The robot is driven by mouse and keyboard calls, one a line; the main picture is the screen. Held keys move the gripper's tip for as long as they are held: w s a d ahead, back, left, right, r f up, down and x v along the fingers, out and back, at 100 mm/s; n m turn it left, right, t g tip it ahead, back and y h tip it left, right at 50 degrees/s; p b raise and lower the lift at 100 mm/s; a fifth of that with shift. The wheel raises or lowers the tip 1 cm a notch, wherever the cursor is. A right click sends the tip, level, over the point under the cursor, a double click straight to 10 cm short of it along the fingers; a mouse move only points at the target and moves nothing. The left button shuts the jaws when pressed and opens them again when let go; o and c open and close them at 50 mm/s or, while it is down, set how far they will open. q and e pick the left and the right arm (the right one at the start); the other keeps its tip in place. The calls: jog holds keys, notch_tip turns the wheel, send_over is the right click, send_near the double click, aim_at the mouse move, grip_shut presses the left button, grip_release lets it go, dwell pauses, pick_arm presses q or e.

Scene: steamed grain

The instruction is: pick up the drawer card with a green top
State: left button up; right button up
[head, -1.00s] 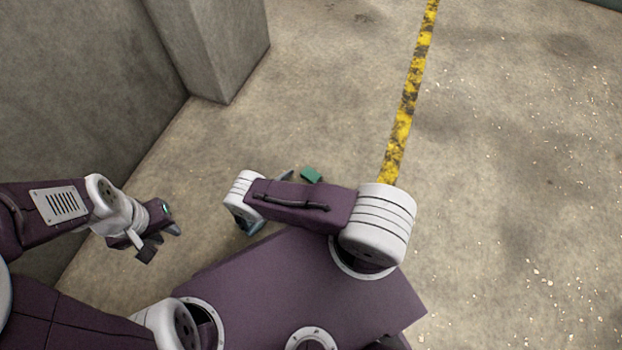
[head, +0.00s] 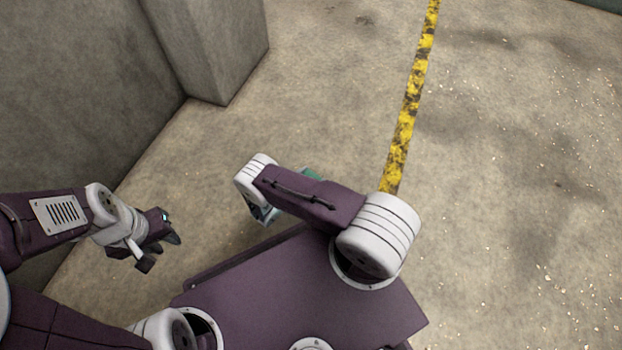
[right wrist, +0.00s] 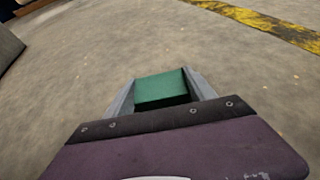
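The green-topped card (right wrist: 162,88) is a small, thick green block in the right wrist view. In the head view only a sliver of the green card (head: 313,174) shows past my right arm, which hides the right fingertips. My left gripper (head: 160,252) is open and empty above the floor at the left.
A yellow worn stripe (head: 404,120) runs along the concrete floor (head: 510,180). A grey wall (head: 70,80) and pillar (head: 215,50) stand at the upper left. Open floor lies ahead and to the right.

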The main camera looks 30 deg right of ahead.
aim_at(311, 177)
jog(key=c, duration=0.5)
jog(key=shift+r+p, duration=0.45)
jog(key=shift+c, duration=0.2)
notch_tip(311, 177, up, 4)
jog(key=p, duration=0.4)
jog(key=shift+r, duration=0.25)
jog(key=s+d+r+p, duration=0.5)
jog(key=s+d+p, duration=0.2)
jog(key=d+p, duration=0.2)
jog(key=shift+s+r, duration=0.25)
jog(key=shift+r, duration=0.05)
